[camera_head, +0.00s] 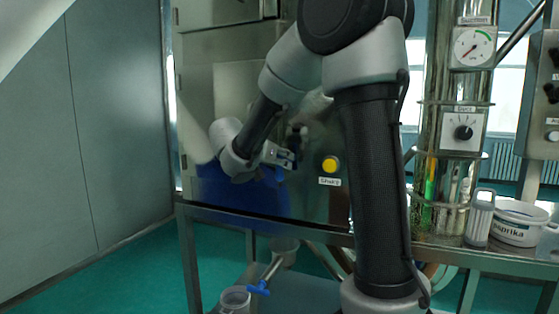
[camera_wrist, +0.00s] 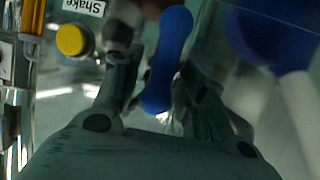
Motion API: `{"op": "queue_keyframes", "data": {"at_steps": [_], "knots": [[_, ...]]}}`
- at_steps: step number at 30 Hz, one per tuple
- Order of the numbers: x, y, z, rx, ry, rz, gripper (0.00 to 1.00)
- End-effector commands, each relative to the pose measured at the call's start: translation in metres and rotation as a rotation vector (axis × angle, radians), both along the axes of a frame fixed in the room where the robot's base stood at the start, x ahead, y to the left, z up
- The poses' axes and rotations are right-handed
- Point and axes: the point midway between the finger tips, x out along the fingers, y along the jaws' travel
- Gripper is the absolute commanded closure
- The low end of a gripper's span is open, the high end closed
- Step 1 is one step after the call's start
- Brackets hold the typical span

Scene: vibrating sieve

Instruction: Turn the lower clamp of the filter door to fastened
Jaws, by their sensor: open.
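The lower clamp is a blue rounded handle (camera_wrist: 168,62) in the wrist view. It lies between the two fingers of my gripper (camera_wrist: 158,72), its long side running roughly along the fingers. The fingers are apart, with a visible gap to the handle at least on the right. In the head view my gripper (camera_head: 285,157) is at the shiny steel front of the sieve cabinet (camera_head: 235,70), left of the yellow button. The clamp is small and mostly hidden by my gripper there, so its seating against the door is hard to tell.
A yellow button (camera_head: 330,164) labelled Shake is close to my gripper; it also shows in the wrist view (camera_wrist: 72,39). A steel column with a gauge (camera_head: 473,46) and a dial (camera_head: 463,132) stands right. A paprika tub (camera_head: 519,226) sits on the bench. A blue-handled valve (camera_head: 259,289) is below.

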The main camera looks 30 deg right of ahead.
Motion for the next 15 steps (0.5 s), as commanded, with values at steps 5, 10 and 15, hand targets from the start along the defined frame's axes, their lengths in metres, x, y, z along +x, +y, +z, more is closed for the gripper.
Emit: {"op": "queue_keyframes", "data": {"at_steps": [5,10,15], "knots": [[-0.0001,0.0002,0.0001,0.000,0.000,0.000,0.62],[-0.0002,0.0001,0.0001,0.000,0.000,-0.001,0.93],[-0.0005,-0.0003,0.0000,0.000,0.001,-0.002,1.00]]}}
